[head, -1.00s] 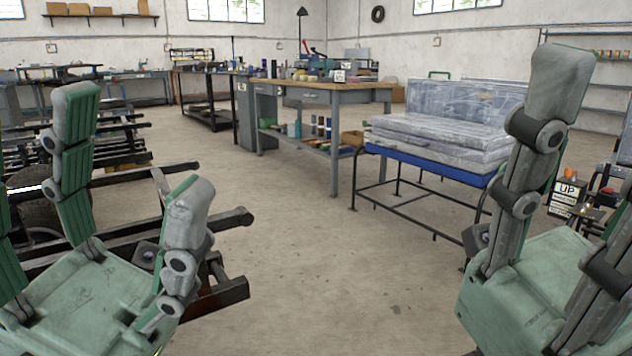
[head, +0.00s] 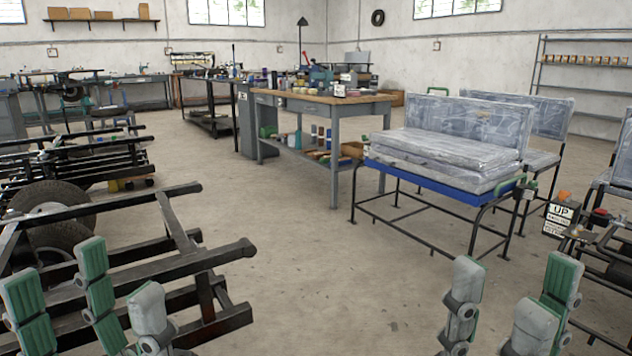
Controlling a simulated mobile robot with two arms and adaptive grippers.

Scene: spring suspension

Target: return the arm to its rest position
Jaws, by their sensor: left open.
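My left gripper (head: 118,280) is at the bottom left of the head view. Its grey and green fingers point up and stand apart, with nothing between them. My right gripper (head: 510,285) is at the bottom right. Its fingers also point up, spread apart and empty. The palms of both grippers and the arms behind them are below the picture edge.
A black metal frame (head: 190,255) lies behind my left gripper, with a tyre (head: 60,225) beside it. A cart with a blue top (head: 440,185) carries wrapped pads. A workbench (head: 335,103) stands at the middle back. The floor (head: 320,280) between my grippers is clear.

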